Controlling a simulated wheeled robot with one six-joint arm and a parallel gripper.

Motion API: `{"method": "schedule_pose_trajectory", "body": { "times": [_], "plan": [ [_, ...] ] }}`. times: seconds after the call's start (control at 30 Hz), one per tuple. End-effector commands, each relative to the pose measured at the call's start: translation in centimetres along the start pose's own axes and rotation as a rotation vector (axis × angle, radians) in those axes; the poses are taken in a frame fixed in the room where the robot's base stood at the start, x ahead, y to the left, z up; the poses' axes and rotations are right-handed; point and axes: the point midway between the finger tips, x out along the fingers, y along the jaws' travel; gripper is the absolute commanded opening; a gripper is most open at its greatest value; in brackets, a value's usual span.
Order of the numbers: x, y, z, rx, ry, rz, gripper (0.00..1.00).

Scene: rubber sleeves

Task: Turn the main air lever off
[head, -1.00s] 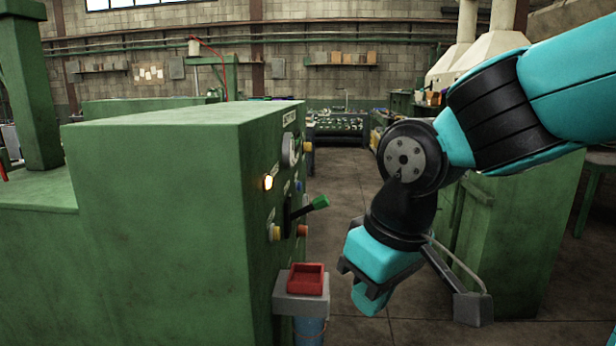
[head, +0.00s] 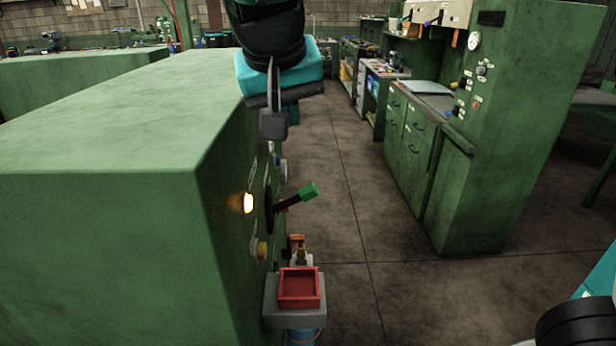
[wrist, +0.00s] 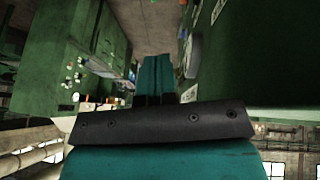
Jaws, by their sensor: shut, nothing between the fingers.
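The lever is a dark arm with a green grip (head: 309,191). It sticks out from the side of the green machine cabinet (head: 225,220), angled up and to the right. An amber lamp (head: 248,203) is lit beside it. My gripper (head: 291,112) is in the upper middle of the head view, above the lever and apart from it, partly hidden by my wrist parts. In the wrist view its teal fingers (wrist: 160,72) are together with nothing between them. I cannot make out the lever in the wrist view.
A red tray (head: 299,288) on a grey bracket juts from the cabinet below the lever. A yellow button (head: 262,250) is beside the lever's base. The floor aisle (head: 350,200) between is clear.

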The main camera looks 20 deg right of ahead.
Motion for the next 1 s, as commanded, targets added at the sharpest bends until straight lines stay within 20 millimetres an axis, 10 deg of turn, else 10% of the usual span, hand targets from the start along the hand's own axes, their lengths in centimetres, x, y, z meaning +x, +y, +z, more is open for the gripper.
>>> {"method": "schedule_pose_trajectory", "body": {
  "times": [1.0],
  "plan": [
    [17.9,0.2,0.0,0.001,-0.004,0.001,0.00]
  ]
}}
